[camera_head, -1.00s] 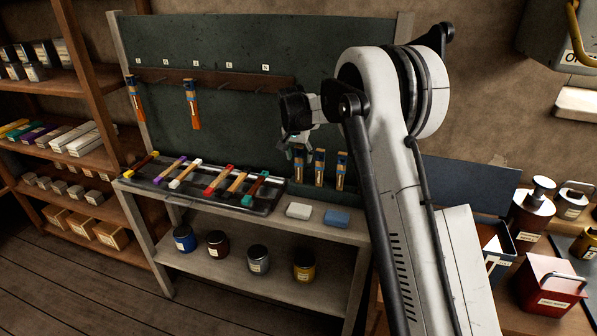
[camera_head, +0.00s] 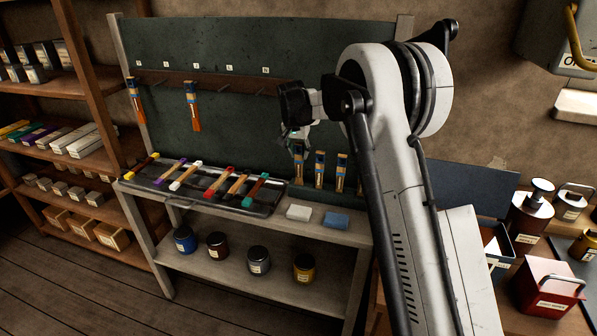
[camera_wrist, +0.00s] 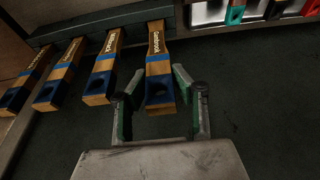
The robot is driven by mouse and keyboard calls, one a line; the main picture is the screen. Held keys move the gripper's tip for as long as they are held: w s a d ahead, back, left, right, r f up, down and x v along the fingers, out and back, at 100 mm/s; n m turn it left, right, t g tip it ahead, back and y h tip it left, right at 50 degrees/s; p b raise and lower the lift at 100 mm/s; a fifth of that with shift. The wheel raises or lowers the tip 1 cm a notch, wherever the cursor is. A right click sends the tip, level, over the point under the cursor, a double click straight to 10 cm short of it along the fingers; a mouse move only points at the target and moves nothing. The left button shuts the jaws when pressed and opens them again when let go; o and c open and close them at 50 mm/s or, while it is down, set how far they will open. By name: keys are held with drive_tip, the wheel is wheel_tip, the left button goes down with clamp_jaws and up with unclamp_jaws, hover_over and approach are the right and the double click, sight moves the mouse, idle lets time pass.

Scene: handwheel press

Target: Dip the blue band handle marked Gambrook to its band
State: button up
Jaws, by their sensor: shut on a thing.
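The Gambrook handle (camera_wrist: 157,68), a wooden handle with a blue band and a dark blue holed end, lies between the fingers of my gripper (camera_wrist: 158,82) in the wrist view. My gripper is shut on it near the dark end. In the head view my gripper (camera_head: 299,143) is at the left end of the holder, over the leftmost handle (camera_head: 298,166). Other blue-band handles (camera_head: 319,169) stand in a row to its right. A blue tin (camera_head: 184,239) stands at the left of the lower shelf (camera_head: 205,280); its contents are hidden.
A dark tray (camera_head: 262,211) with several coloured-end handles lies on the bench. A peg rail (camera_head: 225,84) above holds two hanging handles (camera_head: 192,106). More tins (camera_head: 258,260) stand on the lower shelf. White and blue blocks (camera_head: 336,219) sit at the bench front.

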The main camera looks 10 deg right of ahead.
sight(299, 143)
drive_tip(key=shift+r+p, duration=0.95)
drive_tip(key=shift+r, duration=1.8)
